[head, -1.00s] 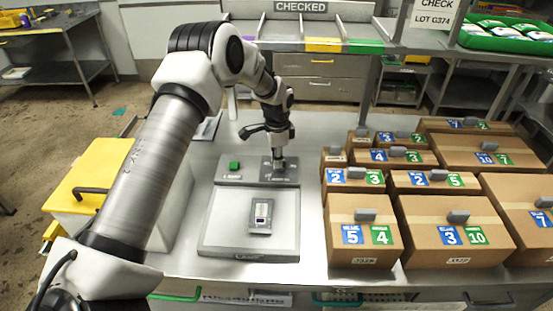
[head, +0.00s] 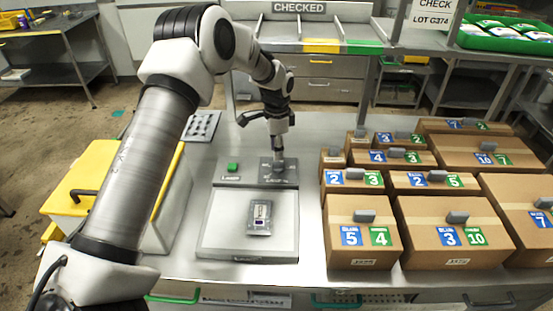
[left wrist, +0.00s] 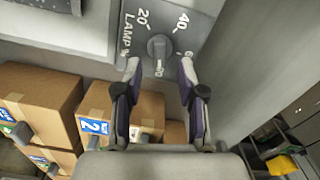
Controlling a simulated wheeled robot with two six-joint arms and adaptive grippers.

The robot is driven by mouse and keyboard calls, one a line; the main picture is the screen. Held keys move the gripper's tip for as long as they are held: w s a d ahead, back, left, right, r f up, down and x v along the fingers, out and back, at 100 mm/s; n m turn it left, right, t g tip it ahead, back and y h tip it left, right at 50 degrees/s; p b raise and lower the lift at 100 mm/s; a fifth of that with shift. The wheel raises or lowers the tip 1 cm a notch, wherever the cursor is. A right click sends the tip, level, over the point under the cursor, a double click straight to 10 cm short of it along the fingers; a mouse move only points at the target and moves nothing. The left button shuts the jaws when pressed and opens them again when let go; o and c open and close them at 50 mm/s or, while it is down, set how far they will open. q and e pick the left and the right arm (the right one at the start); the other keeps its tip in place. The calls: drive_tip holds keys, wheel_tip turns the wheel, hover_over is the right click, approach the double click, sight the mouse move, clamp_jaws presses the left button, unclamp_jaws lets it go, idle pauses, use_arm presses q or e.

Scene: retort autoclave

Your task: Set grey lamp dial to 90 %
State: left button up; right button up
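The grey lamp dial (left wrist: 158,47) is a round knob on a grey panel in the left wrist view. The marks "LAMP %", 20 and 40 are readable around it. Other marks are partly covered, and I cannot read the dial's setting. My left gripper (left wrist: 160,68) is open, its two fingers apart on either side of the view below the dial, with nothing seen between them. In the head view my left gripper (head: 278,152) points down over the dial panel (head: 290,182) and hides most of the dial. My right gripper is not in view.
A green button (head: 233,167) is left of the dial. A light plate (head: 215,225) with a small packet (head: 260,217) lies in front. Several labelled cartons (head: 365,245) stand close on the right. A yellow-lidded box (head: 88,195) is at left.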

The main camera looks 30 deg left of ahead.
use_arm(q)
wheel_tip(320, 180, up, 7)
drive_tip(key=shift+d, duration=0.1)
idle(0.4)
